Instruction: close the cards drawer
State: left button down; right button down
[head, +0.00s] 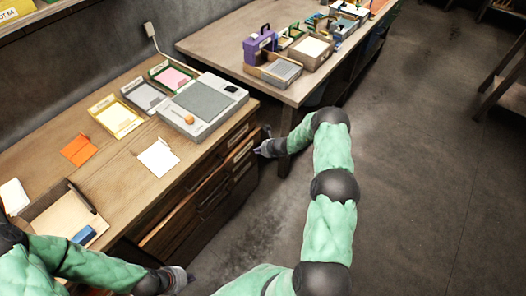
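The wooden cabinet (120,165) on the left has dark drawer fronts with small pale labels that are too small to read, so I cannot tell which drawer is the cards drawer. One long drawer (188,211) shows a light wooden edge and seems to stand out a little from the cabinet front. My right gripper (262,150) is beside the right end of the drawer fronts; I cannot tell whether it touches them, and its fingers are too small to judge. My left gripper (190,276) is low in front of the cabinet's near end, apart from the drawer fronts; its fingers are unclear.
On the cabinet top are a grey device (203,105), several small trays, an orange envelope (79,149), a white card (158,157) and an open box (65,215). A second table (215,45) with a purple case (260,45) stands behind.

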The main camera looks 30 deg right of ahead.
aim_at(244, 144)
jog(key=w, duration=0.1)
jog(key=w+a+f, duration=0.1)
jog(key=w, duration=0.1)
jog(key=w+a+b, duration=0.1)
jog(key=w, duration=0.1)
jog(key=shift+f, duration=0.2)
pick_arm(q)
jog(key=shift+f, duration=0.65)
pick_arm(e)
jog(key=shift+w, duration=0.1)
